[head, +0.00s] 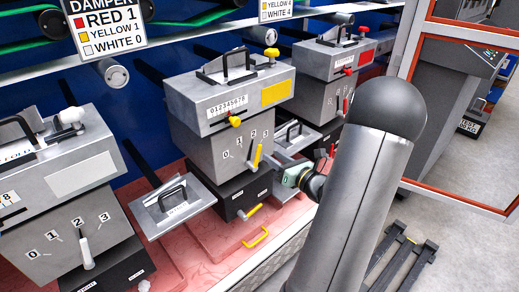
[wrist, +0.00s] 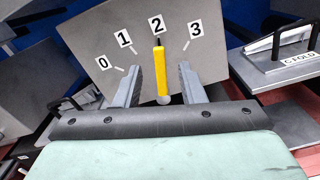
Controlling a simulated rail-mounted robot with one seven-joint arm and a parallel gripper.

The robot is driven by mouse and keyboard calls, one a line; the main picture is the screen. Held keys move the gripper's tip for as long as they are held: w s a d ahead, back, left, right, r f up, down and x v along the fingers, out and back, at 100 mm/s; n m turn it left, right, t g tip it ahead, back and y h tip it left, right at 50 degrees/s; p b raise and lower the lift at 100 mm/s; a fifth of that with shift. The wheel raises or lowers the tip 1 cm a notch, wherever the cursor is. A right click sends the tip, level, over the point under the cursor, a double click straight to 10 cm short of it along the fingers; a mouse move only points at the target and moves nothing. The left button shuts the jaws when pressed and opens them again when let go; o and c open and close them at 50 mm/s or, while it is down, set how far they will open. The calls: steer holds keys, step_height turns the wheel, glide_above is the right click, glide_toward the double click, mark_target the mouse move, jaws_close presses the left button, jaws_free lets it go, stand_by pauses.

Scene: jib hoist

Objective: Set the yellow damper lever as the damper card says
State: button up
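The damper card (head: 103,22) at top left reads RED 1, YELLOW 1, WHITE 0. The yellow damper lever (head: 256,156) is on the front of the middle grey box, over a scale from 0 to 3. In the wrist view the yellow lever (wrist: 158,72) stands nearly upright and points at the 2 mark (wrist: 157,25). My gripper (wrist: 160,67) is open, with one finger on each side of the lever and a visible gap on both sides. In the head view my gripper is partly hidden by my arm.
The white lever (head: 85,252) is on the left box and the red lever (head: 346,104) on the right box. A grey tray with a handle (head: 173,205) juts out left of the middle box. A C FOLD plate (wrist: 298,62) lies right of the lever.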

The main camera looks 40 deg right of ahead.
mark_target(261, 148)
steer(key=w, duration=0.7)
steer(key=shift+w+a+b, duration=0.25)
steer(key=shift+b, duration=0.05)
jaws_close()
